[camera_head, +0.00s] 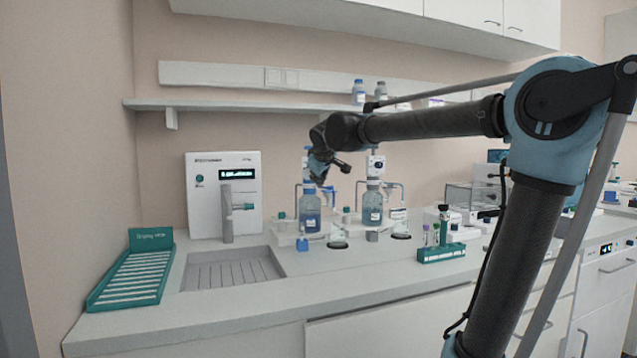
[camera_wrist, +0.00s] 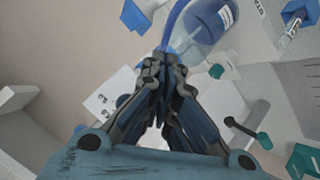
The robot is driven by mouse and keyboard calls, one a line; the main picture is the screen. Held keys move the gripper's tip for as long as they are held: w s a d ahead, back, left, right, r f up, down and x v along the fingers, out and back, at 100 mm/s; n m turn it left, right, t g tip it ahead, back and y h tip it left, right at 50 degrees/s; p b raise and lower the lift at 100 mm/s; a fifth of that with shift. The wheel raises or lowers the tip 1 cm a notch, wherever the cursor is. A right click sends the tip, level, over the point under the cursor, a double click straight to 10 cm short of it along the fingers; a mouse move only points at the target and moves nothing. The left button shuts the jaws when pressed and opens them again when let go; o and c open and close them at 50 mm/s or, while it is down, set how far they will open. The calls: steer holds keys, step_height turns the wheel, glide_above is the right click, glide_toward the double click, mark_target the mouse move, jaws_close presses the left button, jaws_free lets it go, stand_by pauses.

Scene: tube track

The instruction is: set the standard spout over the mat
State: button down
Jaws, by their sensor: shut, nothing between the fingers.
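Two bottle-top dispensers stand on the counter: a left bottle (camera_head: 311,221) with blue liquid and a right bottle (camera_head: 373,214). Each has a thin spout tube; I cannot tell from any label which is the standard one. A small round dark mat (camera_head: 338,246) lies in front of the left bottle, and another (camera_head: 401,236) lies by the right one. My gripper (camera_head: 319,181) is shut and empty, at the top of the left dispenser. In the wrist view my gripper (camera_wrist: 162,60) is shut beside a blue tube (camera_wrist: 173,22) and a bottle (camera_wrist: 208,20); contact is unclear.
A sink (camera_head: 232,270) and green rack (camera_head: 132,272) lie to the left, with a white instrument (camera_head: 224,196) behind. A green tube rack (camera_head: 441,254) stands right of the mats. A wall shelf (camera_head: 230,105) runs behind. The front counter is clear.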

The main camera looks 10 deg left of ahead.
steer(key=a+r+v, duration=0.1)
steer(key=v, duration=1.1)
steer(key=shift+a+r, duration=0.2)
steer(key=shift+r, duration=0.3)
